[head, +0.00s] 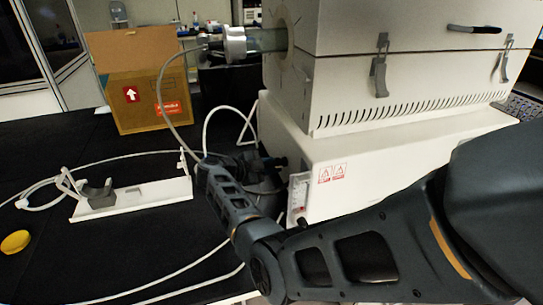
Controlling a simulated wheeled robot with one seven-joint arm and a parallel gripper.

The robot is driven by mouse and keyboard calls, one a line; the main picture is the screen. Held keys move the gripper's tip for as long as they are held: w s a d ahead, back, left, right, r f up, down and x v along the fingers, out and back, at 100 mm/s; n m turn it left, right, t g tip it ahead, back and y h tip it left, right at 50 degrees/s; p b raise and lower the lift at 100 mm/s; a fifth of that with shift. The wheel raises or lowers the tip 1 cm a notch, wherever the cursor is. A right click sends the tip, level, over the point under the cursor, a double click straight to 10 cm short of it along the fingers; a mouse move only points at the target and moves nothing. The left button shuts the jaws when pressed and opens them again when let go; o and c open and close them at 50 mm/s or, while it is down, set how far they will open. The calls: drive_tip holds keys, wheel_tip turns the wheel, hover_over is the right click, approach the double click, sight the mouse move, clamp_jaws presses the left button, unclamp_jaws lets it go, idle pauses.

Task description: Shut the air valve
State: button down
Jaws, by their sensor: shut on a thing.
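My gripper (246,164) is at the left side of the white machine (400,150), low down, beside its front corner. It is shut on a small dark fitting there, which looks like the air valve (268,162). The fingers and the valve handle are small, dark and overlapping, so the handle's angle cannot be told. My forearm comes in from the lower right and hides part of the machine's lower side.
A glass tube with a metal flange (235,45) sticks out of the machine above my gripper. Hoses hang and loop around my wrist. A cardboard box (150,95) stands behind. A white stand (150,195) and a yellow disc (16,242) lie on the black table at left.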

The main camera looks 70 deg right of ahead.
drive_tip(key=n, duration=0.1)
drive_tip(key=n+y, duration=0.1)
drive_tip(key=a+n+g+y, duration=0.1)
drive_tip(key=shift+s+f, duration=0.3)
drive_tip(key=shift+f, duration=0.1)
drive_tip(key=shift+s+a+f+n+g+y, duration=0.1)
drive_tip(key=shift+s+a+n+g+y, duration=0.2)
drive_tip(key=shift+n, duration=0.35)
drive_tip(key=shift+s+a+n+g+y, duration=0.1)
drive_tip(key=shift+n+g+y, duration=0.1)
drive_tip(key=shift+n+y, duration=0.35)
drive_tip(key=c, duration=1)
unclamp_jaws()
drive_tip(key=shift+c, duration=0.2)
drive_tip(key=b+v, duration=0.1)
drive_tip(key=v, duration=0.6)
drive_tip(key=shift+w+a, duration=0.2)
drive_tip(key=shift+w, duration=0.15)
